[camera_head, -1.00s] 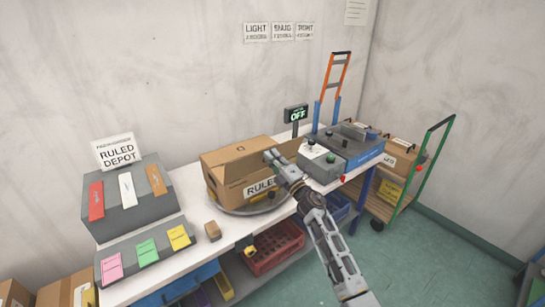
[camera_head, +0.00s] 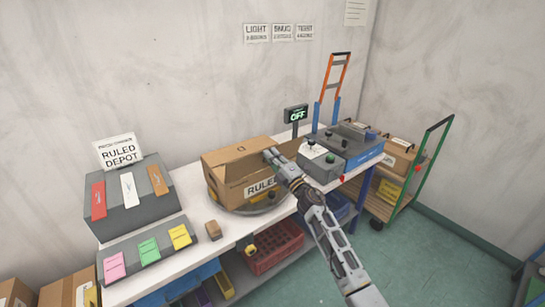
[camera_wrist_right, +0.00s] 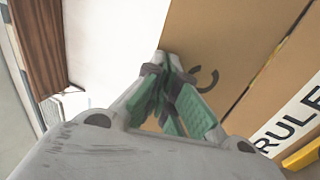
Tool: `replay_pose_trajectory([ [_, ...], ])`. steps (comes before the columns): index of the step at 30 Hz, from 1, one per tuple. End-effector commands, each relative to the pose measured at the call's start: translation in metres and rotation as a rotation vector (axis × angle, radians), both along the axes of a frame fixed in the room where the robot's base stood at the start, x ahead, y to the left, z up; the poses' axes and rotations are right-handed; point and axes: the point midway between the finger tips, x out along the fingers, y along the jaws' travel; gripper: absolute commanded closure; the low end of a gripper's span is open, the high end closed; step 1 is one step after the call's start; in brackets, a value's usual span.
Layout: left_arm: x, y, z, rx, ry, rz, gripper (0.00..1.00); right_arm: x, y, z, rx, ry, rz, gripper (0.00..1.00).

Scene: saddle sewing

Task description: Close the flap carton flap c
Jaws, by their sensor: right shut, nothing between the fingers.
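In the right wrist view a brown carton flap (camera_wrist_right: 215,50) carries a dark letter C, and the label (camera_wrist_right: 292,125) shows at the right. My right gripper (camera_head: 268,152) is at the carton's top right end. In the right wrist view its green-padded fingers (camera_wrist_right: 165,62) meet at the tips, empty, over the edge of the flap; I cannot tell whether they touch it. My left gripper is not in view.
A grey control box (camera_head: 320,157) and an "OFF" display (camera_head: 296,113) stand right of the carton. A small brown block (camera_head: 213,230) lies at the table's front. A grey rack (camera_head: 135,208) with coloured cards stands at the left. A red crate (camera_head: 275,250) is below.

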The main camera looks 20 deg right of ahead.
Motion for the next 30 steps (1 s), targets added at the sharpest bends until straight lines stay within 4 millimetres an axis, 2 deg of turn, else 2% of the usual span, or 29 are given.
replay_pose_trajectory([
  [9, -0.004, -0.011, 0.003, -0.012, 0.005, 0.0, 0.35, 0.003, -0.001, 0.001, -0.006, 0.015, 0.0, 1.0],
  [30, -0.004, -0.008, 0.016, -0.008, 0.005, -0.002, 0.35, 0.015, -0.003, 0.005, -0.029, 0.067, 0.0, 1.0],
])
